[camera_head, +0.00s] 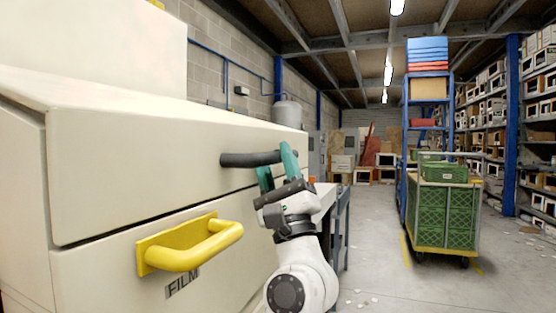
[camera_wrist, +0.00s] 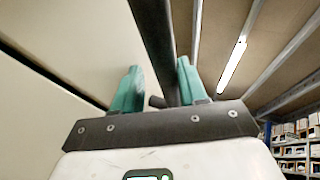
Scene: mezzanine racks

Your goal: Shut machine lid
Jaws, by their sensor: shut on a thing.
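The machine (camera_head: 100,115) is a large cream cabinet filling the left of the head view. Its lid (camera_head: 140,165) is the upper front panel and carries a dark bar handle (camera_head: 250,158). My gripper (camera_head: 277,166) has green fingers and is at the right end of that handle. In the wrist view the dark bar (camera_wrist: 155,45) passes between the green fingers (camera_wrist: 155,90), and the gripper is shut on it. A dark seam runs under the lid, above the lower panel. How far the lid stands open is hard to tell.
A yellow handle (camera_head: 190,246) juts from the lower panel above a FILM label (camera_head: 183,284). A table (camera_head: 326,195) stands behind my arm. A trolley of green crates (camera_head: 445,210), a blue rack (camera_head: 427,85) and shelving (camera_head: 490,110) stand right. The aisle floor (camera_head: 375,265) is mostly clear.

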